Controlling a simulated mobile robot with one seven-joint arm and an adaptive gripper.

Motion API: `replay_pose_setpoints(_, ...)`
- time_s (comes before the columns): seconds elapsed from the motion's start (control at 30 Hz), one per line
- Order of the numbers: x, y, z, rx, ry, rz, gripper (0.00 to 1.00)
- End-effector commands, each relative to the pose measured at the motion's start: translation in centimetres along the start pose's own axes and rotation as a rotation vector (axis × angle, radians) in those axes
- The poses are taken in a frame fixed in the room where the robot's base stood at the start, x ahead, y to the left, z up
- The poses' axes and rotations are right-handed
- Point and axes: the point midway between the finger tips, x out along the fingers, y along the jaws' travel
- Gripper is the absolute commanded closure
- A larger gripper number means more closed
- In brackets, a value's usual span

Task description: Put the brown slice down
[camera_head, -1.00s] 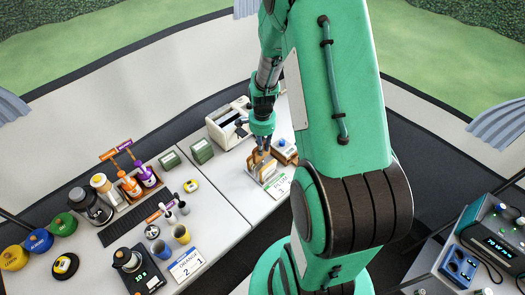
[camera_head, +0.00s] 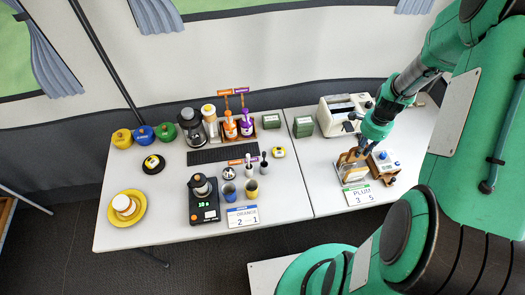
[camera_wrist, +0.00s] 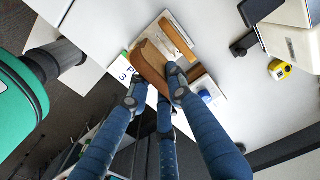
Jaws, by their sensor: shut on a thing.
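My gripper (camera_head: 362,146) is over the toast rack at the right part of the table. In the wrist view its blue fingers (camera_wrist: 158,88) are closed around a brown slice (camera_wrist: 151,63). The brown slice stands on edge at the rack (camera_wrist: 178,36); I cannot tell whether its lower edge rests in it. In the head view the rack (camera_head: 354,179) shows pale and brown slice edges below my fingers, and the held slice is hard to tell apart from them. A white card reading PLUM 3 5 (camera_head: 358,195) lies in front of the rack.
A small wooden box with a blue knob (camera_head: 383,160) stands close right of the rack. A scale (camera_head: 204,205) and cups stand further left.

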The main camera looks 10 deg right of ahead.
Motion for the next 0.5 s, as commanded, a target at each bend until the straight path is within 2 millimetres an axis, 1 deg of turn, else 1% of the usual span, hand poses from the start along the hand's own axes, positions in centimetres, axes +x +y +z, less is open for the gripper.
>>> replay_pose_setpoints(0.17, -0.3, -1.2, 1.1, -0.029, 0.000, -0.001, 0.95)
replay_pose_setpoints(0.27, -0.5, -2.2, 2.1, -0.055, 0.000, -0.001, 0.95)
replay_pose_setpoints(0.37, -0.8, -3.5, 3.5, -0.088, 0.000, -0.001, 0.95)
replay_pose_setpoints(0.5, -1.3, -5.6, 5.9, -0.144, 0.000, -0.001, 0.95)
